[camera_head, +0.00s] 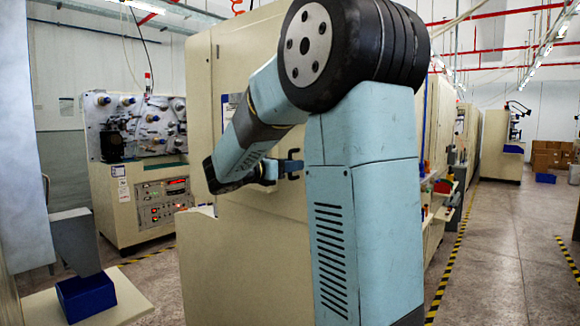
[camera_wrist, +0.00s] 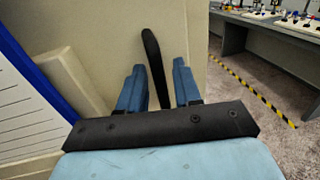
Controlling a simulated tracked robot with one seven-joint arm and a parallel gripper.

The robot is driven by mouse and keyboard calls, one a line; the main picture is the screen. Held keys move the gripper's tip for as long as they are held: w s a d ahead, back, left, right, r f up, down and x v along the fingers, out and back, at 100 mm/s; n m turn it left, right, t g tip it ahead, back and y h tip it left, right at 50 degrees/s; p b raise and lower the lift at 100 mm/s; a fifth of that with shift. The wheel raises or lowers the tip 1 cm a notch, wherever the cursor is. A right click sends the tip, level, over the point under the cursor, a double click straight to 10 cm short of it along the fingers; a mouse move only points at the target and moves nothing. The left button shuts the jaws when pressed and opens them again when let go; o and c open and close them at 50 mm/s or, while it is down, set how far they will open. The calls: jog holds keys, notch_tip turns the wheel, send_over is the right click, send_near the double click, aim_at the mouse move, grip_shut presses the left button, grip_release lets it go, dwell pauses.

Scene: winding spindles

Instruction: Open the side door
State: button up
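The side door is a beige panel (camera_head: 262,225) on the tall cabinet, partly hidden behind my arm in the head view. It looks flush with the cabinet. Its dark handle (camera_head: 293,165) sticks out near the middle of the head view. In the wrist view the handle (camera_wrist: 154,62) is a black bar, slightly tilted, standing out from the beige surface. My gripper (camera_wrist: 159,68) has its two blue fingers apart, one on each side of the handle, with a gap visible on both sides. In the head view my gripper (camera_head: 272,170) is at the handle.
A machine with spools and a control panel (camera_head: 150,170) stands at left. A blue bin (camera_head: 86,297) sits on a ledge at lower left. The aisle floor (camera_head: 495,250) at right is clear, with yellow-black tape. A grey bench (camera_wrist: 270,48) shows in the wrist view.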

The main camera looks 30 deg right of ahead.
grip_shut()
dwell(0.3)
dwell(0.3)
